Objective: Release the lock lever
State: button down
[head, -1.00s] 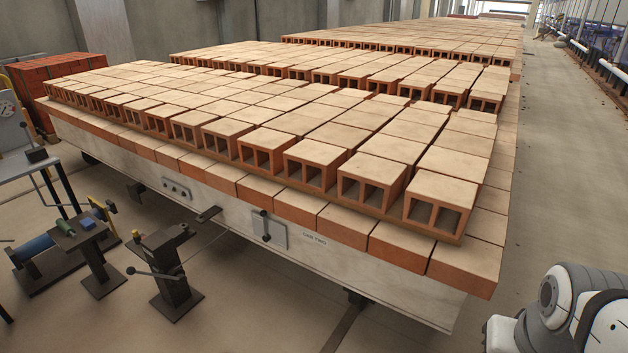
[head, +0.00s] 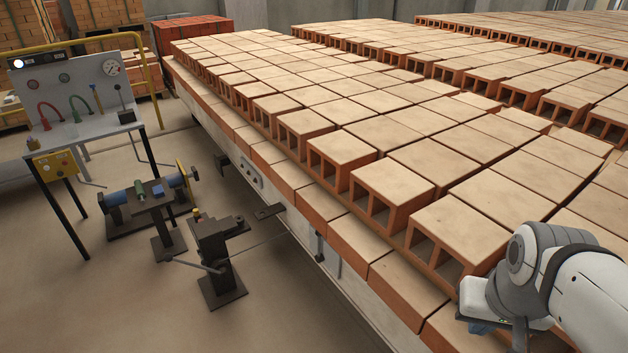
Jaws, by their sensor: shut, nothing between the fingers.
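A dark lever (head: 320,246) sits on a pale plate on the side of the brick-loaded car, partly hidden by the overhanging bricks. A black floor stand (head: 218,250) left of the car also carries a thin handle (head: 192,264) that points left. I cannot tell from the picture which of these is the lock lever. My white and grey arm enters at the lower right, in front of the bricks and well away from both. Its fingers do not show.
The car (head: 225,155) is stacked with hollow bricks (head: 390,185) and fills the right side. A bench with gauges and hoses (head: 80,95) and a low stand with a blue cylinder (head: 120,197) are at left. The floor (head: 130,310) at lower left is clear.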

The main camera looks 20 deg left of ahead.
aim_at(319, 258)
jog(key=u, duration=0.7)
jog(key=i, duration=1.05)
jog(key=u, duration=0.55)
jog(key=k, duration=0.9)
jog(key=u, duration=0.15)
jog(key=i, duration=0.9)
jog(key=z, duration=0.1)
